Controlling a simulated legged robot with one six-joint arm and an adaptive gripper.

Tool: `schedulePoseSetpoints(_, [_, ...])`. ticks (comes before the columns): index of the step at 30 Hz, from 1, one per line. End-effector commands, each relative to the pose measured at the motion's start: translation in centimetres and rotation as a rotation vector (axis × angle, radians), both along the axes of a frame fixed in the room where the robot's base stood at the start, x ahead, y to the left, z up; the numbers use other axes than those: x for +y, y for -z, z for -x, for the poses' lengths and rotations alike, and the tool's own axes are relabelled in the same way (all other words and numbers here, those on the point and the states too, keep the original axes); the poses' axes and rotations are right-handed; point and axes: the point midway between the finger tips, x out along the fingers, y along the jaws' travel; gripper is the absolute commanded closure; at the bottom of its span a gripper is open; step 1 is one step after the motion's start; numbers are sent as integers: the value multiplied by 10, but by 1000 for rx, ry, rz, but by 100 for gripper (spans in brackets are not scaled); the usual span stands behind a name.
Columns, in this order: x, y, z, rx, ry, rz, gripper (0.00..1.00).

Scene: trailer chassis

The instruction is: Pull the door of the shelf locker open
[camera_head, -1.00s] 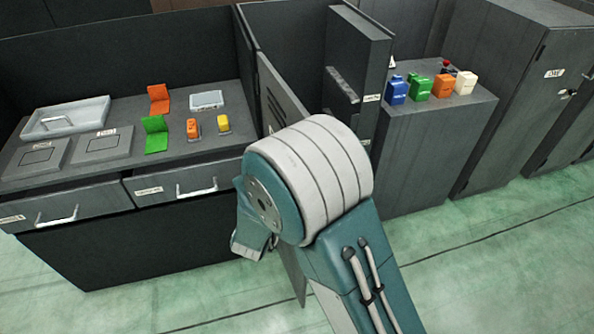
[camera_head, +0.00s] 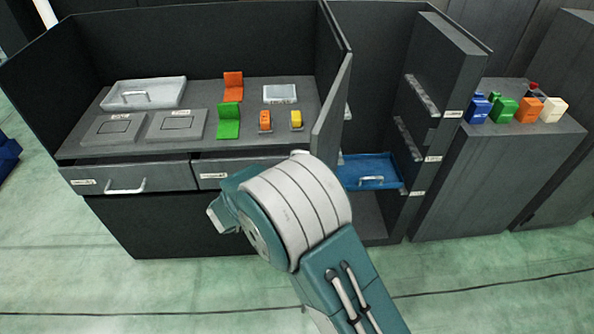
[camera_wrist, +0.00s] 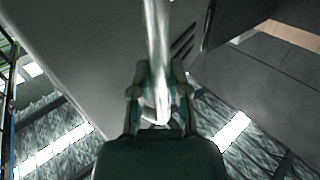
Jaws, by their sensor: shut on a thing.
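The shelf locker (camera_head: 385,60) stands right of the drawer bench in the head view. Its grey door (camera_head: 333,105) stands swung out, seen nearly edge-on, with its lower part hidden behind my arm. The locker's inside shows, with side shelves and a blue tray. In the wrist view the door panel (camera_wrist: 85,50) fills the upper left, with dark slits. A shiny metal handle bar (camera_wrist: 157,35) runs down between the fingers of my gripper (camera_wrist: 160,90), which is shut on it. In the head view my arm hides the handle and the fingers.
The blue tray (camera_head: 369,172) sits low in the locker. The bench (camera_head: 130,220) at left has drawers and several small items on top. A grey cabinet (camera_head: 490,180) with coloured containers stands at right. The green floor (camera_head: 470,275) in front is clear.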

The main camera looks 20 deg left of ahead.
Motion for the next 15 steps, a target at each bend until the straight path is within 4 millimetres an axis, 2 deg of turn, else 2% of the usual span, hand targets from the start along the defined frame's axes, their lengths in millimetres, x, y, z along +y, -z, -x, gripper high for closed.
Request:
schedulePoseSetpoints(13, [4, 0, -1, -3, 0, 2, 100])
schedulePoseSetpoints(14, [4, 0, -1, -3, -1, 3, 65])
schedulePoseSetpoints(15, [4, 0, -1, -3, -1, 3, 48])
